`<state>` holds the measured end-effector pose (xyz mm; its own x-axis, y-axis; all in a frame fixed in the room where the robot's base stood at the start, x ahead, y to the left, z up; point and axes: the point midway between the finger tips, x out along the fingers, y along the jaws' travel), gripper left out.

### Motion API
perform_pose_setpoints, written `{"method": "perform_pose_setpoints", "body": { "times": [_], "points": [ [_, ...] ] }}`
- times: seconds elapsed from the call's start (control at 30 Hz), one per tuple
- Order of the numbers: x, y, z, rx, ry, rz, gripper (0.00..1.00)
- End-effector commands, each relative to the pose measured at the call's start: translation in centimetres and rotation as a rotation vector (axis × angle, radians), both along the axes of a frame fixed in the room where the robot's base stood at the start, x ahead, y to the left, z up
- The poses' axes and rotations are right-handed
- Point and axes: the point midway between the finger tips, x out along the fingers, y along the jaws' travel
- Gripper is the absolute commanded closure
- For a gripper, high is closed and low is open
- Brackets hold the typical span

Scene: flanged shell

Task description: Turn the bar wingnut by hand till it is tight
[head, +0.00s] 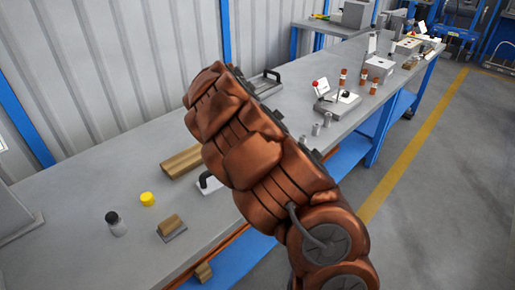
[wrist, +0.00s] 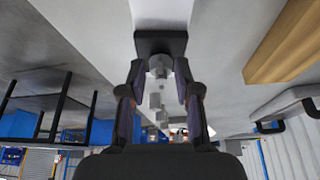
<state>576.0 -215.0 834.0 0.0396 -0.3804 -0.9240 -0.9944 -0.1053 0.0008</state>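In the wrist view, a small grey round part (wrist: 160,64) stands on a dark square plate (wrist: 161,41). It may be the bar wingnut, but its bar is not clear to see. My gripper (wrist: 161,68) is open, with one finger on each side of this grey part and what looks like a narrow gap at each side. In the head view my copper-coloured arm hides the gripper and this part.
More grey cylinders (head: 316,129) stand in a row on the bench (head: 75,208). A wooden block (wrist: 285,42) and a black handle (wrist: 268,127) lie to the right in the wrist view.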

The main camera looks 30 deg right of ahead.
Motion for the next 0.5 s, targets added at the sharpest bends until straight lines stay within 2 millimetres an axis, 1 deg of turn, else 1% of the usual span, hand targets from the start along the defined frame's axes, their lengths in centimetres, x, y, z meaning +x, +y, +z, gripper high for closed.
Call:
{"method": "perform_pose_setpoints", "body": {
  "times": [0.17,0.4,0.5],
  "points": [
    [0.0,0.7,1.8,-0.002,-0.004,0.002,0.68],
    [0.0,2.5,6.2,-0.002,-0.008,0.005,0.68],
    [-0.3,3.2,7.7,0.0,-0.004,0.002,0.68]
  ]
}}
